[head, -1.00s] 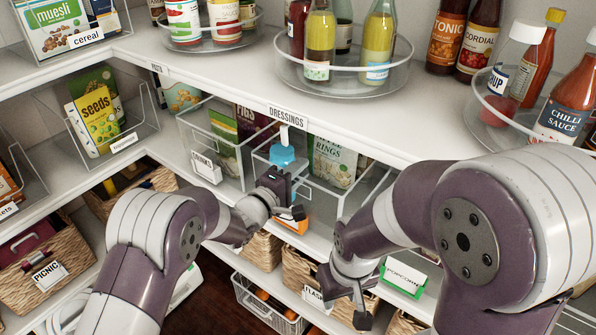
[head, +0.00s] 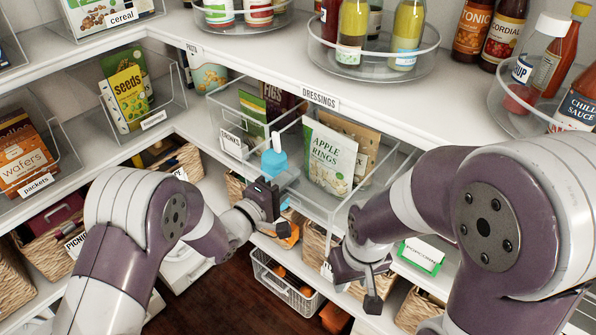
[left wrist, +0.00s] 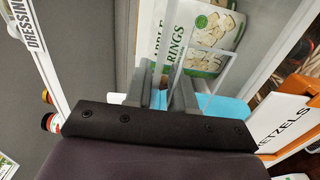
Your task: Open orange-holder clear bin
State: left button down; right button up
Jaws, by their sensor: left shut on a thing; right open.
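The clear bin with the orange label holder (head: 290,233) has slid out past the front of the middle shelf. Its bare clear side wall (head: 378,178) shows in the head view. It holds an Apple Rings packet (head: 331,157), a brown packet and a blue item (head: 274,163). In the left wrist view the orange holder (left wrist: 268,100) carries a card ending "ETZELS". My left gripper (head: 270,203) is shut on the bin's front wall; its fingers (left wrist: 162,92) partly hide the grip. My right gripper (head: 350,288) is open and empty, right of and below the bin.
A clear Snacks bin (head: 232,142) stands left of the open bin. The upper shelf edge (head: 410,127) hangs over it. A green label holder (head: 424,254) marks a spot right of my right gripper. A wire basket (head: 290,293) stands low, with wicker baskets around.

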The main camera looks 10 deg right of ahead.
pick_arm(q)
jog(key=shift+s+a, duration=0.1)
jog(key=shift+a, duration=0.1)
jog(key=c, duration=1)
grip_release()
jog(key=shift+c, duration=0.2)
jog(key=v, duration=1.2)
jog(key=shift+s+a+b, duration=0.2)
jog(key=shift+a+b, duration=0.05)
jog(key=shift+b, duration=0.2)
jog(key=shift+f, duration=0.1)
